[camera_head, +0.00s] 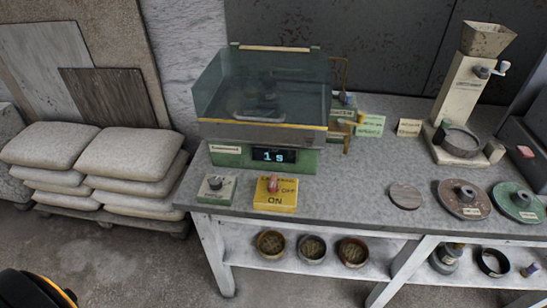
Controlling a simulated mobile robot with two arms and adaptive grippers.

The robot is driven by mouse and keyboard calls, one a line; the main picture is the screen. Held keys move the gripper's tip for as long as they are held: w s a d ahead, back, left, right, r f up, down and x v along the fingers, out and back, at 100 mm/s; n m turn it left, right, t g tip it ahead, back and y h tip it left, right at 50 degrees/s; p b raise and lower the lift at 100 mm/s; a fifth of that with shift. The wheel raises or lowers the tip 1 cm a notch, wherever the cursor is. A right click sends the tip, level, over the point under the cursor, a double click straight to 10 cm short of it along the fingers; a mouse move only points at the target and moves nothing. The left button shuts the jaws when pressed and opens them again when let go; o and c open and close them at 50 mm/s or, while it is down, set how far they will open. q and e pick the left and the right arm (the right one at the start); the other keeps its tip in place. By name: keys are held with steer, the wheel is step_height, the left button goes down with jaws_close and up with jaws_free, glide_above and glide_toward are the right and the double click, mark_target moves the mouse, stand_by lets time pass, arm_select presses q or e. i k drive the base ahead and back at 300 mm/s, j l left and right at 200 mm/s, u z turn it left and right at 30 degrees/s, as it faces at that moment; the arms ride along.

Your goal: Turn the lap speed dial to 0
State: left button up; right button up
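A small green box with a dark round knob (215,183) sits at the front left of the workbench; it appears to be the lap speed dial. Its markings are too small to read. Right of it is a yellow switch box (276,198) with a red lever and the words ON and OFF. Behind them stands a green machine (224,160) with a clear hood, and its lit display (274,155) seems to read "1 s". Neither of my grippers is in view.
The grey bench top (345,190) is bare right of the yellow box. Round discs (464,198) and a hopper mill (462,90) stand to the right. Stacked sacks (95,155) lie on a pallet at left. Several bowls (312,249) sit on the lower shelf.

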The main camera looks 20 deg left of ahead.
mark_target(214, 182)
steer(key=u, duration=1.15)
